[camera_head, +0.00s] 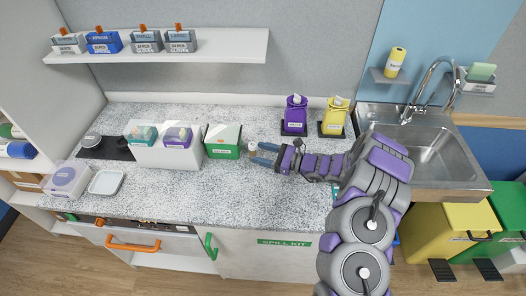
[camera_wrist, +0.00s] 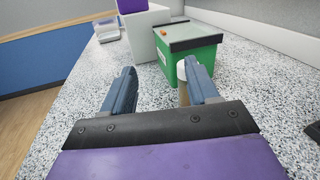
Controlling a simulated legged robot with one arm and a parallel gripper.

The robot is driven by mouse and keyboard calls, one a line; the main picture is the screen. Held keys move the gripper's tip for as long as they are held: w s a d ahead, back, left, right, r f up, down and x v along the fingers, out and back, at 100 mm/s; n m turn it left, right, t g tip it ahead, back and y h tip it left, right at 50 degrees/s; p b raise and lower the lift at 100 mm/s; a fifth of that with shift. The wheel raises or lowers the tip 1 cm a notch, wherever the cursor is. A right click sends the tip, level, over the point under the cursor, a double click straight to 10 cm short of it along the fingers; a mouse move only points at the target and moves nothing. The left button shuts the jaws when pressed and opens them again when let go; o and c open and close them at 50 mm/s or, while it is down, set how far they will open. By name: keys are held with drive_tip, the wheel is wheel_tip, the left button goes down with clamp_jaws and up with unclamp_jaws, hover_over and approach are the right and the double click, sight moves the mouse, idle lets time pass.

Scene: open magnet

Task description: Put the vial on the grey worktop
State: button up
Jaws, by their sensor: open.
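My gripper (camera_head: 254,153) is open above the speckled grey worktop (camera_head: 185,190), its fingers pointing left in the head view. In the wrist view, my gripper (camera_wrist: 158,75) has its two blue-grey fingers wide apart. A small brownish, pale-topped object, probably the vial (camera_wrist: 182,93), shows just inside the right finger and is partly hidden by it. It looks upright, but its base is hard to see. In the head view only a small pale spot shows by the fingertips, too small to identify.
A green box (camera_head: 223,152) stands just beyond the fingertips; it also shows in the wrist view (camera_wrist: 190,52). A white stand (camera_head: 160,155) is left of it. Purple (camera_head: 294,128) and yellow (camera_head: 334,129) containers stand at the back. The front worktop is clear.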

sight(253, 150)
drive_tip(key=f, duration=0.1)
drive_tip(key=w+d+f+m+t, duration=0.1)
drive_tip(key=f, duration=0.1)
drive_tip(key=w+f+m+t, duration=0.1)
drive_tip(key=shift+d+f+h, duration=0.15)
drive_tip(key=shift+d+h, duration=0.2)
drive_tip(key=shift+h, duration=0.05)
drive_tip(key=shift+w+d+f, duration=0.1)
drive_tip(key=shift+w+f, duration=0.05)
drive_tip(key=shift+w, duration=0.1)
drive_tip(key=shift+w+a+b, duration=0.3)
drive_tip(key=shift+w+a, duration=0.05)
drive_tip(key=x, duration=0.4)
drive_tip(key=b+x, duration=0.1)
drive_tip(key=x, duration=0.1)
drive_tip(key=shift+s+a, duration=0.2)
drive_tip(key=shift+a, duration=0.1)
drive_tip(key=shift+d+r, duration=0.25)
drive_tip(key=shift+d, duration=0.45)
drive_tip(key=c, duration=0.3)
drive_tip(key=shift+a, duration=0.5)
clamp_jaws()
drive_tip(key=shift+d, duration=0.1)
drive_tip(key=shift+d, duration=0.1)
